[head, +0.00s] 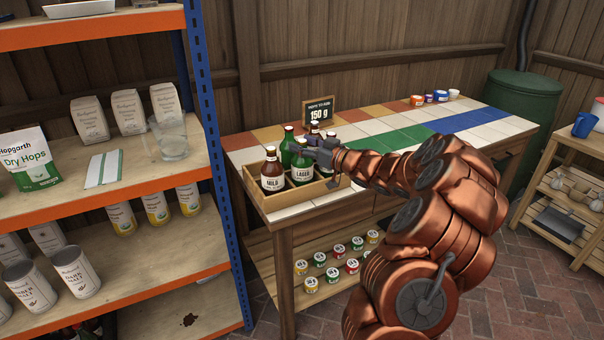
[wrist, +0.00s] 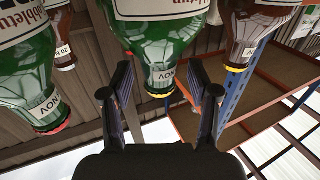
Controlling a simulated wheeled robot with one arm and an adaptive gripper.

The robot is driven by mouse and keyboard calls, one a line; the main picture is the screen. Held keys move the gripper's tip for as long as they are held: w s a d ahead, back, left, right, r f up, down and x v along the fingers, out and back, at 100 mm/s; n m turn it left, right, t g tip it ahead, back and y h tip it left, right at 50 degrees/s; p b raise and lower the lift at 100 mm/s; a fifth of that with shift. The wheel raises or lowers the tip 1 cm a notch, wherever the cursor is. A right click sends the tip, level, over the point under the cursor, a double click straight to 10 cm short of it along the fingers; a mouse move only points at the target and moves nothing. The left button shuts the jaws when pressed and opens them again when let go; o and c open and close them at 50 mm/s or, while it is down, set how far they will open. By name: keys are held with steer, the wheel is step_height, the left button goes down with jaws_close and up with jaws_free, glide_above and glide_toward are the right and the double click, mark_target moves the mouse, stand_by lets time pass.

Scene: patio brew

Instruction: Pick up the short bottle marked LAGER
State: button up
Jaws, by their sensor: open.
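The green bottle marked LAGER (head: 301,172) stands upright at the front of a wooden crate (head: 306,195), right of the brown MILD bottle (head: 272,176). My gripper (head: 308,149) is at the height of the LAGER bottle's neck and partly hides it. In the wrist view, which is upside down, my gripper (wrist: 163,82) is open. Its fingers lie on either side of the neck of a green bottle (wrist: 162,45) with a yellow cap, with gaps visible. That bottle's main label is cut off; it appears to be the LAGER one.
Another green bottle (head: 287,146) and dark bottles (head: 314,130) stand behind in the crate. In the wrist view, a red-capped green bottle (wrist: 30,75) and a brown bottle (wrist: 248,35) flank the fingers.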

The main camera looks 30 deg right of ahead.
steer(key=shift+w, duration=0.2)
jaws_close()
stand_by(0.5)
